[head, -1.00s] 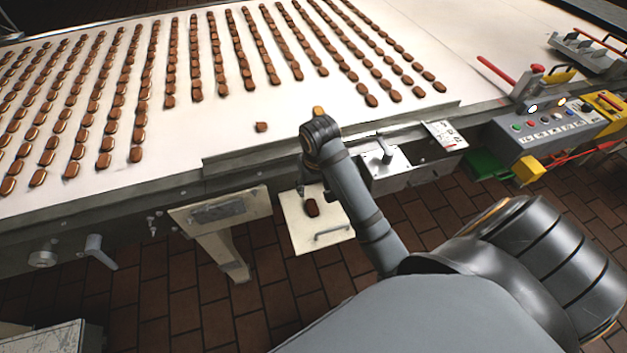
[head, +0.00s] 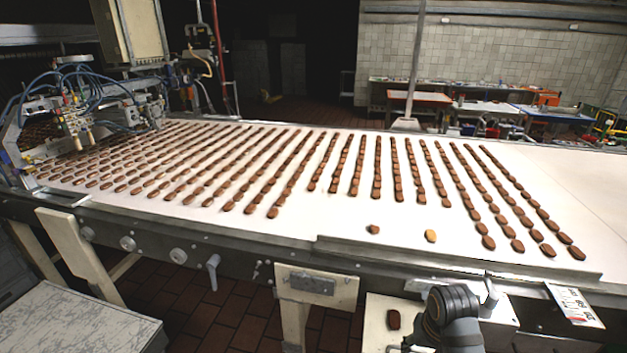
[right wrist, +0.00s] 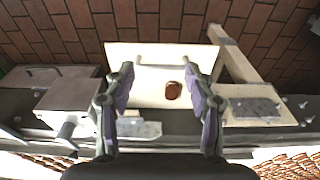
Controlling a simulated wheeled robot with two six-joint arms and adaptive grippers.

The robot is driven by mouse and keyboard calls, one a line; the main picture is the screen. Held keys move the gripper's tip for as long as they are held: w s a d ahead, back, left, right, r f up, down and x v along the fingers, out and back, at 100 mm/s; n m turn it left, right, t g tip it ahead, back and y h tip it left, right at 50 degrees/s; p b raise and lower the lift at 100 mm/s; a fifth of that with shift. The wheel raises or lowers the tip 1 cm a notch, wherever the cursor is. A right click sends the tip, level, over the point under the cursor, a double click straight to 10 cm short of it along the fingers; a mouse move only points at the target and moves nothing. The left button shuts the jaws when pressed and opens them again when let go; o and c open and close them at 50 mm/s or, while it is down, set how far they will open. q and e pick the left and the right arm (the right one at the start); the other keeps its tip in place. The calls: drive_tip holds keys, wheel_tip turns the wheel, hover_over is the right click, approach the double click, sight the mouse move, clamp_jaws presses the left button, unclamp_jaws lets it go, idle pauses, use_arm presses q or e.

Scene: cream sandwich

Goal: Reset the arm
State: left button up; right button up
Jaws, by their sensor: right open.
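My right arm comes in at the bottom right of the head view, and its gripper is hidden there. In the right wrist view my right gripper (right wrist: 157,80) is open, its two fingers apart with nothing between them in their grip. Below it is a cream tray (right wrist: 150,58) with a handle. One brown sandwich (right wrist: 173,90) lies on this tray, apart from the fingers. The tray (head: 374,335) and the sandwich (head: 393,320) also show at the bottom of the head view. My left gripper is not in view.
A white conveyor belt (head: 300,228) holds many rows of brown sandwiches. Two loose pieces, one brown (head: 373,229) and one lighter (head: 430,236), lie near its front edge. A machine with blue hoses (head: 75,110) stands at the far left. A grey box (head: 75,320) stands at bottom left.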

drive_tip(key=s+d+f+n, duration=0.1)
drive_tip(key=s+f, duration=0.2)
drive_tip(key=f, duration=1.1)
drive_tip(key=s+d+f, duration=0.1)
drive_tip(key=s+f, duration=0.2)
drive_tip(key=f, duration=1.2)
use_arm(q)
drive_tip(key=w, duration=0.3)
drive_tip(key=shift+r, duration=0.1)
use_arm(e)
drive_tip(key=s+f+n, duration=0.1)
drive_tip(key=s+f, duration=0.7)
drive_tip(key=s, duration=0.5)
drive_tip(key=s+d+f+n, duration=0.1)
drive_tip(key=s+f, duration=0.8)
drive_tip(key=s, duration=0.5)
drive_tip(key=shift+s+d+g, duration=0.15)
drive_tip(key=shift+d+g, duration=0.1)
drive_tip(key=shift+g, duration=0.05)
drive_tip(key=shift+f, duration=0.1)
drive_tip(key=shift+c, duration=0.4)
